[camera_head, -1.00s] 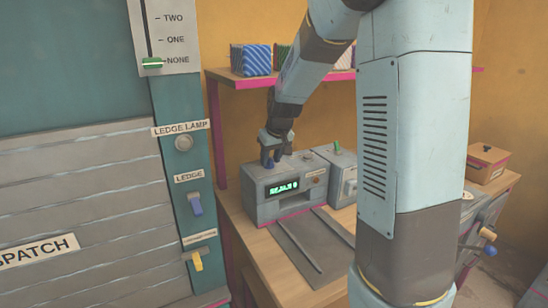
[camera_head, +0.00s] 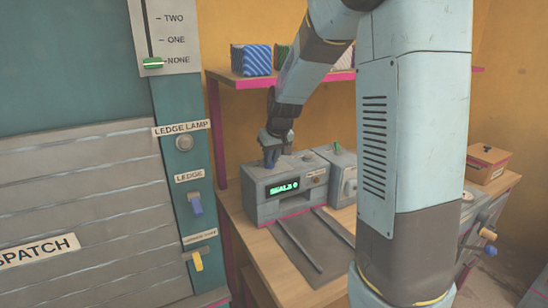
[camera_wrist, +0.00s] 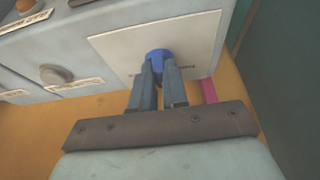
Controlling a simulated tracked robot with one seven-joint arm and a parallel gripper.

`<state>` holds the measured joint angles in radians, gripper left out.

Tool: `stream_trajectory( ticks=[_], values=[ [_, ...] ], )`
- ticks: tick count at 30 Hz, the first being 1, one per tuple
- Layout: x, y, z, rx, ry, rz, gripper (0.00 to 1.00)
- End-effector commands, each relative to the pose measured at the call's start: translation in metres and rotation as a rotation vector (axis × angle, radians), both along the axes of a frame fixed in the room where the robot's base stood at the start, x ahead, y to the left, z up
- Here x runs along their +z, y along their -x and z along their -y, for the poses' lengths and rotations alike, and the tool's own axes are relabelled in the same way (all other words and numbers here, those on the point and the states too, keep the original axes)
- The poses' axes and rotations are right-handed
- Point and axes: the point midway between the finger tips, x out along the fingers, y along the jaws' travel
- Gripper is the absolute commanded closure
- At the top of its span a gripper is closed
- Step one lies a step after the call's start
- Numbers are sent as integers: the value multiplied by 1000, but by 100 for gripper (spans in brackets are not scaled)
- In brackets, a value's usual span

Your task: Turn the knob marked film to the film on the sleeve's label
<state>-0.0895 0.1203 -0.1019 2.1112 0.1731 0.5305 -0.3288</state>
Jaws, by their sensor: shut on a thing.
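My gripper (camera_wrist: 158,75) is shut on a blue knob (camera_wrist: 158,53) in the wrist view. The knob stands on a pale plate (camera_wrist: 118,46) with small marks on both sides that are too small to read. In the head view, my gripper (camera_head: 271,158) reaches down to the top left of a grey machine (camera_head: 257,212). The machine's green display (camera_head: 284,188) starts with "SEAL"; the rest is hard to read. I cannot make out a film name or a sleeve label.
A grey knob (camera_wrist: 55,75) sits left of the plate in the wrist view. A shelf (camera_head: 238,83) with patterned blocks runs behind. A wall panel with a blue lever (camera_head: 196,203) and a yellow lever (camera_head: 197,261) stands at left. A cardboard box (camera_head: 487,165) stands at right.

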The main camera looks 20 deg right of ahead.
Motion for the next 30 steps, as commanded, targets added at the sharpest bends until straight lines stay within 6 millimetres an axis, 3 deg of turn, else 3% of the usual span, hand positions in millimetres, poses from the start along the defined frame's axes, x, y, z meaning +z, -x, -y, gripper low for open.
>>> stream_trajectory(
  ticks=[15, 29, 30],
  values=[
    [-2, 1, -3, -215, 2, -5, 100],
    [-2, 1, -3, -246, 1, -4, 100],
    [-2, 1, -3, -246, 1, -5, 83]
  ],
)
